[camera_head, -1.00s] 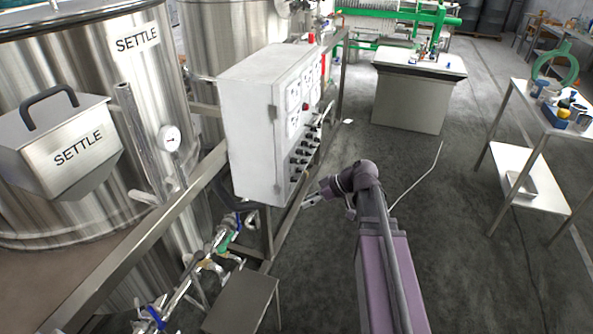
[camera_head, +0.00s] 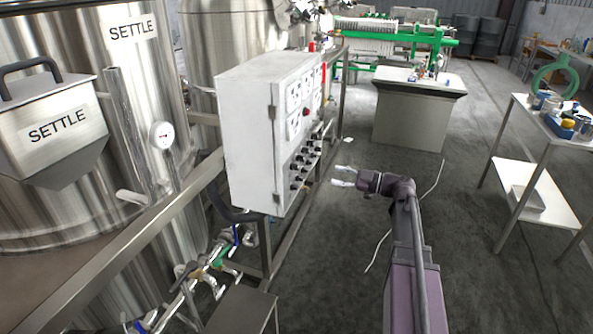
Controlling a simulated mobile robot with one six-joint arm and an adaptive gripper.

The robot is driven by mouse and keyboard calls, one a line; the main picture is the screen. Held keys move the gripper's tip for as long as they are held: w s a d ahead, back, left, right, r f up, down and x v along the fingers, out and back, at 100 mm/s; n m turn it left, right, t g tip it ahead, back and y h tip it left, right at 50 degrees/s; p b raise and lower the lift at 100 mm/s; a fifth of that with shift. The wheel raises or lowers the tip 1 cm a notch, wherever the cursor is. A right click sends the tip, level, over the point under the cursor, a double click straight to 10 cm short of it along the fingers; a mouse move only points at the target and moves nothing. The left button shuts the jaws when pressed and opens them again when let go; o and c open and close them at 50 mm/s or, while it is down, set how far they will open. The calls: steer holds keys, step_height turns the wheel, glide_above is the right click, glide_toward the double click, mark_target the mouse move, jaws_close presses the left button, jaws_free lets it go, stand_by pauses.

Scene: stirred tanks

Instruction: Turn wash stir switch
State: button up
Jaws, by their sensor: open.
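A white control cabinet (camera_head: 247,140) stands left of centre on a metal frame beside the tanks. Its narrow right face carries rows of black knob switches (camera_head: 303,165), a red button and several white dials (camera_head: 294,100). The switch labels are too small to read, so I cannot tell which one is the wash stir switch. My gripper (camera_head: 343,176) is open and empty. Its fingers point left toward the switch face. In the picture it is just right of the lower switches, and apart from them.
Steel tanks marked SETTLE (camera_head: 134,60) stand at the left, with valves and pipes (camera_head: 215,265) below the cabinet. A grey-sided bench (camera_head: 412,115) stands behind my gripper. A white table (camera_head: 535,190) is at the right. The floor between is clear apart from a thin white cable (camera_head: 380,250).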

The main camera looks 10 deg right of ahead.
mark_target(298, 168)
steer(key=shift+a, duration=0.15)
steer(key=shift+x, duration=6.8)
jaws_close()
